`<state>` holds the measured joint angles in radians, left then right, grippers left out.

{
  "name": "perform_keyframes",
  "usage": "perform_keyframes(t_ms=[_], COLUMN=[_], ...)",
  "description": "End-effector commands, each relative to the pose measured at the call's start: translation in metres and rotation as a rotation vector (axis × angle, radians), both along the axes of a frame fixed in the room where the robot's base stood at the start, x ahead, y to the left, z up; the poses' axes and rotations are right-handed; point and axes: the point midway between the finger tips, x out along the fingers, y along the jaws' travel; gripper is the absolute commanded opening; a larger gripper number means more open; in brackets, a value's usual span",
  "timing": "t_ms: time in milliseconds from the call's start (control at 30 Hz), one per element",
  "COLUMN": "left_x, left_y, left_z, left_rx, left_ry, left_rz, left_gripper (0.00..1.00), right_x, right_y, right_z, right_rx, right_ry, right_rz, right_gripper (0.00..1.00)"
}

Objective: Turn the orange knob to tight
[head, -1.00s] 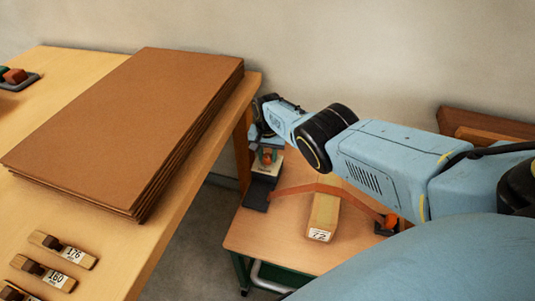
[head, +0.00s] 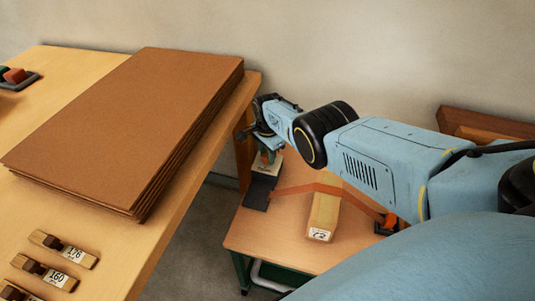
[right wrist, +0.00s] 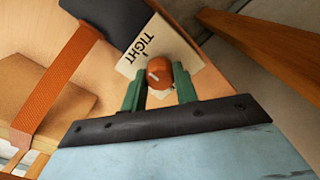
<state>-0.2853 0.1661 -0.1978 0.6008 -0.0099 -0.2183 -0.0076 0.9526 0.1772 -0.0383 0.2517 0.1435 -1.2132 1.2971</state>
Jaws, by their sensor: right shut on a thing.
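The orange knob (right wrist: 159,72) sits between the green fingers of my right gripper (right wrist: 159,88) in the right wrist view. The gripper is shut on the knob. A pale label plate (right wrist: 136,62) under the knob bears the word TIGHT, on the left of the knob. In the head view my right gripper (head: 267,158) is small, at the dark base (head: 257,196) on the lower table, and mostly covers the knob. Which way the knob's own mark points cannot be made out. My left gripper is not in view.
An orange strap (right wrist: 53,82) runs from the dark base over a wooden block (head: 323,216) to an orange clamp on the right. A stack of brown boards (head: 130,120) lies on the higher table at left. Numbered wooden blocks (head: 62,250) lie at its front.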

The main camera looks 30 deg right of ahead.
Motion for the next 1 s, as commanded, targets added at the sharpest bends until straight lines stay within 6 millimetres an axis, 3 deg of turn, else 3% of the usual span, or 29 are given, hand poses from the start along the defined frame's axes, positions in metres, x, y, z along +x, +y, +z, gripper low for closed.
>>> perform_keyframes(t_ms=[533,567,700,1000], left_x=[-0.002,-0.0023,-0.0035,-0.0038], left_y=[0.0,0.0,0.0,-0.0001], left_z=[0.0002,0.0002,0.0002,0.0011], left_rx=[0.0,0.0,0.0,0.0], left_ry=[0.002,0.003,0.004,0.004], left_rz=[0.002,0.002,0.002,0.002], left_gripper=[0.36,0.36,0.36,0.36], right_x=[0.0018,0.0018,0.0012,0.0004], right_y=[-0.0014,-0.0014,-0.0012,-0.0005], right_z=[0.0021,0.0021,0.0015,0.0016], right_rx=[-0.004,-0.004,-0.003,-0.001], right_ry=[-0.004,-0.004,-0.003,-0.001], right_rz=[-0.023,-0.023,-0.023,-0.022], right_gripper=[0.07,0.33,0.51,0.51])
